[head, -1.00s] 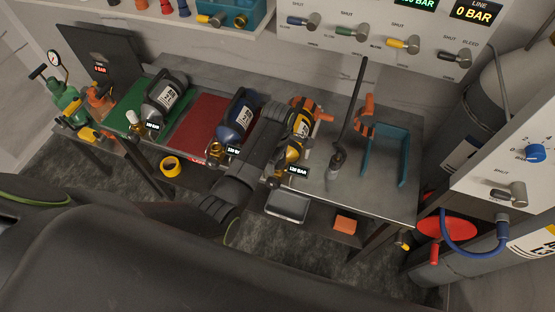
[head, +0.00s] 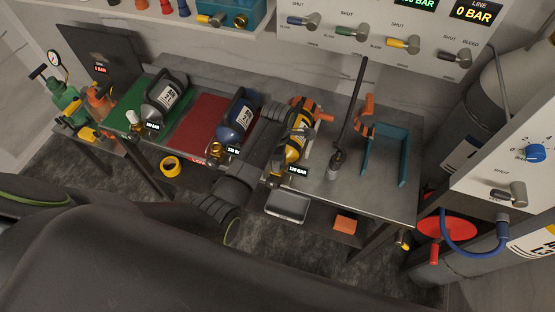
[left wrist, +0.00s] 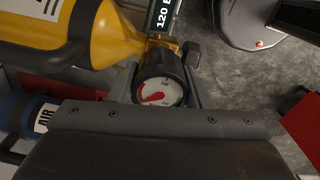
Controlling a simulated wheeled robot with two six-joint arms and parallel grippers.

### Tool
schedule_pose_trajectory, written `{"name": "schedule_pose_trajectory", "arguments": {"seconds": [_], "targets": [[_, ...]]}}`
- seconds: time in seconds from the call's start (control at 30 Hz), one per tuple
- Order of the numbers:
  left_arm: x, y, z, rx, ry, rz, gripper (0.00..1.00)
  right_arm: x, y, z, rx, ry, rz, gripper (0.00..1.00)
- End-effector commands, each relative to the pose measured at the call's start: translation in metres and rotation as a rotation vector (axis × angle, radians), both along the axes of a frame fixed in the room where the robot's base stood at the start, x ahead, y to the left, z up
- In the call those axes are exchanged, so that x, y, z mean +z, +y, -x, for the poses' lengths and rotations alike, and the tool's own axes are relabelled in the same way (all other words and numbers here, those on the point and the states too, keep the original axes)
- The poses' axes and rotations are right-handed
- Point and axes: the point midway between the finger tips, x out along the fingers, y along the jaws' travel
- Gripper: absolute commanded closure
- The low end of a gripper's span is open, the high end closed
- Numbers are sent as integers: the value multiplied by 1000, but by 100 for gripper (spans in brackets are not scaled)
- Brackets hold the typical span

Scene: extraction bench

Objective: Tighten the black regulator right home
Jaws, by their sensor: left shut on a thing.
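The black regulator (left wrist: 161,80) shows in the left wrist view as a round black body with a white-faced gauge and a red needle. It sits at the brass valve of the yellow cylinder (left wrist: 108,38), below a 120 BAR readout (left wrist: 163,14). My left gripper (left wrist: 163,72) is shut on the regulator, with a grey finger on either side of it. The thread between regulator and valve is mostly hidden. In the head view the yellow cylinder (head: 297,140) lies on the bench, partly behind my left arm. My right gripper is not in view.
A blue cylinder (head: 238,115) lies on the red mat (head: 193,125), left of my arm. A grey cylinder (head: 163,97) lies on the green mat (head: 125,118). An upright black lever (head: 350,115) and a teal frame (head: 402,155) stand right of the yellow cylinder.

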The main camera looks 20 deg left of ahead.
Motion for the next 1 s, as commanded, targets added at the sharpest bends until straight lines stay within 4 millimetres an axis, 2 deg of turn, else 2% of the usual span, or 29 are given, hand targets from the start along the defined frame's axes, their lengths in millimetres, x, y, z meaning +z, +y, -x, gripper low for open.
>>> {"name": "schedule_pose_trajectory", "arguments": {"seconds": [0.17,1.0], "targets": [[0,0,0,-81,0,0,84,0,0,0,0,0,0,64],[-1,0,0,-1038,0,0,84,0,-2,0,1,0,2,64]]}}
